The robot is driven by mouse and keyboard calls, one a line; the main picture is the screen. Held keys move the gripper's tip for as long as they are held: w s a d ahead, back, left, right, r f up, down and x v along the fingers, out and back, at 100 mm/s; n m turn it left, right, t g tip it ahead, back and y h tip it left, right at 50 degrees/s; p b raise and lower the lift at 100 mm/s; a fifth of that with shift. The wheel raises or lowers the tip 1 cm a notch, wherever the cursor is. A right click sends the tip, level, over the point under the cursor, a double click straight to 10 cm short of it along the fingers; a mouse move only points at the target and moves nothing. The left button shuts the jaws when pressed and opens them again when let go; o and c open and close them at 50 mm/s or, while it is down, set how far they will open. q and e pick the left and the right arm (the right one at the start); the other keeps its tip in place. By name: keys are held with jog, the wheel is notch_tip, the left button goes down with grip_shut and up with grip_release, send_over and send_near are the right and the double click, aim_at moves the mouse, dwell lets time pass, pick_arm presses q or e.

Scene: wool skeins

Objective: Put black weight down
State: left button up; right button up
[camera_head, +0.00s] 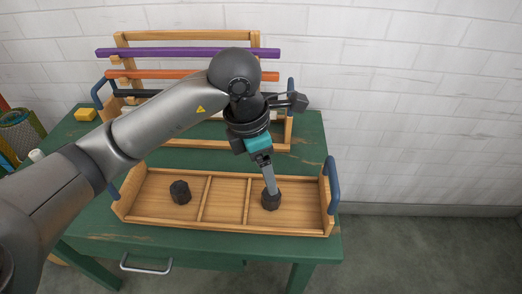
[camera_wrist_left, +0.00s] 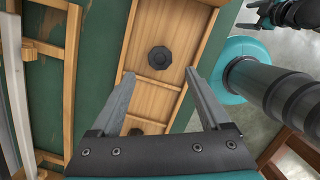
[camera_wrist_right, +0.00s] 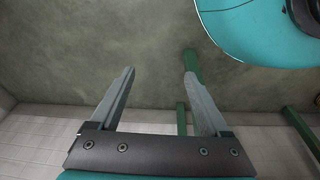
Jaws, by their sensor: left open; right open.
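A wooden tray (camera_head: 228,228) with three compartments lies on the green table. One dark, faceted black weight (camera_head: 271,201) stands in its right compartment, and a second black weight (camera_head: 180,192) stands in its left one. The middle compartment is empty. My left gripper (camera_head: 268,182) points down over the right weight, with its fingertips close to it in the head view. In the left wrist view my left gripper (camera_wrist_left: 160,76) is open, and a black weight (camera_wrist_left: 160,58) shows just past the fingertips. Touch cannot be told. My right gripper (camera_wrist_right: 158,72) is open and empty, outside the head view.
Behind the tray stands a wooden rack (camera_head: 187,38) with a purple bar (camera_head: 170,52) and an orange bar (camera_head: 160,75). The tray has blue end handles (camera_head: 332,185). A yellow block (camera_head: 86,114) lies at the table's left. Bare floor (camera_head: 430,250) is right of the table.

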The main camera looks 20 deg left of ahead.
pick_arm(q)
jog(key=shift+s+a+r+p, duration=0.15)
jog(key=shift+r+p, duration=0.1)
jog(key=shift+r, duration=0.6)
jog(key=shift+s+a+r+p, duration=0.1)
jog(key=shift+r+p, duration=0.1)
jog(key=shift+r, duration=0.6)
pick_arm(e)
jog(key=shift+s+d+f, duration=0.3)
jog(key=shift+f, duration=0.25)
jog(key=shift+s+d+f, duration=0.25)
jog(key=shift+s+f, duration=0.05)
jog(key=shift+f, duration=0.2)
